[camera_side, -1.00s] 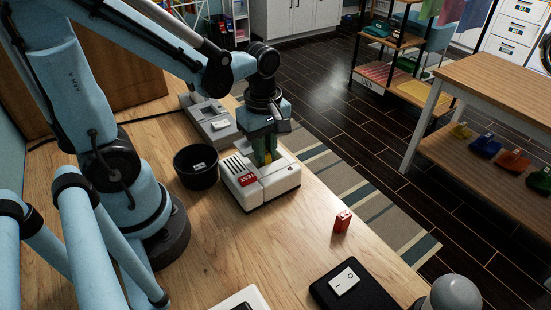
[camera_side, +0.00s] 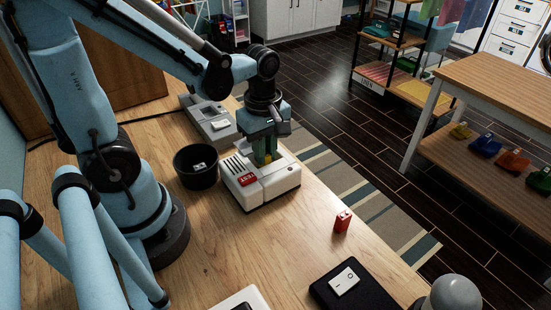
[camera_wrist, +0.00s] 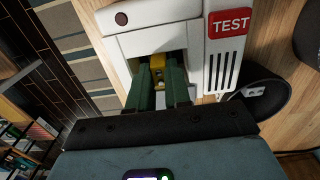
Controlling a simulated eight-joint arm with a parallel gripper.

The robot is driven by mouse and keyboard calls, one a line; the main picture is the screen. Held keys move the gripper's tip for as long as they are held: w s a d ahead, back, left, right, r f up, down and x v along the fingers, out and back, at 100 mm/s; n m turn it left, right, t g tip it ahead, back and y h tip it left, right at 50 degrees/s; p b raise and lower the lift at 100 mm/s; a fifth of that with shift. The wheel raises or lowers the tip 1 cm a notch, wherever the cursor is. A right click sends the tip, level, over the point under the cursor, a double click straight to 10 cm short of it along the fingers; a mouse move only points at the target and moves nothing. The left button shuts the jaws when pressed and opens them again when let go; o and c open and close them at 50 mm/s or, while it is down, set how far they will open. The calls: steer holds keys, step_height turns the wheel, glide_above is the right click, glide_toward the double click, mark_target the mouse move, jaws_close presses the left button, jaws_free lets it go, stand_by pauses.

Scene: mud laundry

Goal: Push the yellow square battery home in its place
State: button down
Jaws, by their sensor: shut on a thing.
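The yellow square battery (camera_wrist: 158,61) is between the fingers of my gripper (camera_wrist: 158,75), which is shut on it. In the side view my gripper (camera_side: 264,157) points down over the white tester (camera_side: 262,186), with a little yellow showing low between the fingers. In the wrist view the fingers and battery reach into the opening of the white tester (camera_wrist: 195,40), which has a red TEST label. How deep the battery sits there is hidden by the fingers.
A black bowl (camera_side: 196,167) stands close to the tester's left. A grey device (camera_side: 212,120) is behind it. A red battery (camera_side: 342,221) stands on the table at right. A black pad with a white switch (camera_side: 344,281) lies in front. The wooden table between is clear.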

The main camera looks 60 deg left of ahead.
steer(key=shift+f, duration=0.8)
stand_by(1.9)
steer(key=c, duration=1)
jaws_free()
steer(key=c, duration=0.4)
steer(key=shift+r, duration=4.05)
